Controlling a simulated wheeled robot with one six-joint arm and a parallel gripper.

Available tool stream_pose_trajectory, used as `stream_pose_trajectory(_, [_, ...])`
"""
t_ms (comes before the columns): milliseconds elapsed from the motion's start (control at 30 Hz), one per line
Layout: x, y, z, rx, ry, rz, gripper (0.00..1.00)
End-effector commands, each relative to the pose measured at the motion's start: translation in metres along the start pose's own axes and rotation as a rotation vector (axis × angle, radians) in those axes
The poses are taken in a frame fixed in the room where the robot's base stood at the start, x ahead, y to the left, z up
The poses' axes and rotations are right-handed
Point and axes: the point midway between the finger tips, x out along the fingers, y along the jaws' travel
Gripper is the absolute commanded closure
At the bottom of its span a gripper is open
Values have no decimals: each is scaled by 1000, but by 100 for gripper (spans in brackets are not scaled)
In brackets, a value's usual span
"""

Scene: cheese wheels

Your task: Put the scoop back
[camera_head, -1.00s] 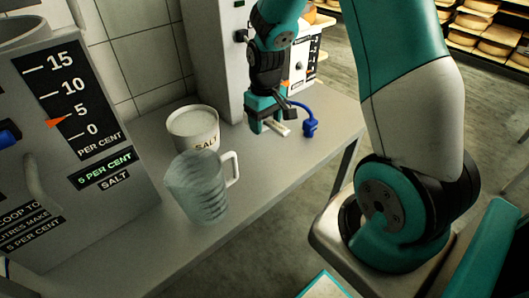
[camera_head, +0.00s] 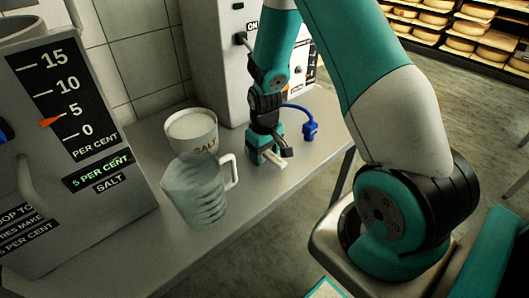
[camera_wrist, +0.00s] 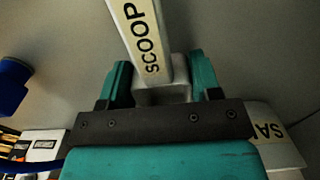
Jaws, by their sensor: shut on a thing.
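My gripper (camera_head: 264,160) is shut on the scoop (camera_head: 274,161), whose pale handle juts out between the fingers, over the bench right of the salt tub. In the wrist view, the handle (camera_wrist: 145,40) is marked SCOOP and runs up from between the two teal fingers of my gripper (camera_wrist: 160,78). The scoop's bowl is not clearly visible. The white round tub marked SALT (camera_head: 192,146) stands upright on the bench, filled with white salt. Part of its label also shows at the lower right of the wrist view (camera_wrist: 270,130).
A clear jug (camera_head: 190,190) with a handle stands in front of the tub. A blue fitting on a cable (camera_head: 310,130) is close right of my gripper. A grey machine with a percent scale (camera_head: 85,215) stands left. The bench (camera_head: 165,240) is clear along its front.

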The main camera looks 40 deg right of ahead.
Motion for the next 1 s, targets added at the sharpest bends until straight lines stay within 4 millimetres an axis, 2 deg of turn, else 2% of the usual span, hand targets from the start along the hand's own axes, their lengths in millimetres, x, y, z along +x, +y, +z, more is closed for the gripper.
stream_pose_trajectory(67, [4, 0, 0, 0, -1, 0, 65])
stream_pose_trajectory(100, [2, 0, 0, 0, 0, 0, 33])
stream_pose_trajectory(167, [2, 0, 0, 0, 0, 0, 19])
stream_pose_trajectory(200, [2, 0, 0, 0, 0, 0, 17])
stream_pose_trajectory(433, [2, 0, 0, 0, 0, 0, 17])
stream_pose_trajectory(567, [-8, 0, 0, 0, 1, 0, 17])
stream_pose_trajectory(1000, [-98, 0, -1, 0, 4, 1, 17])
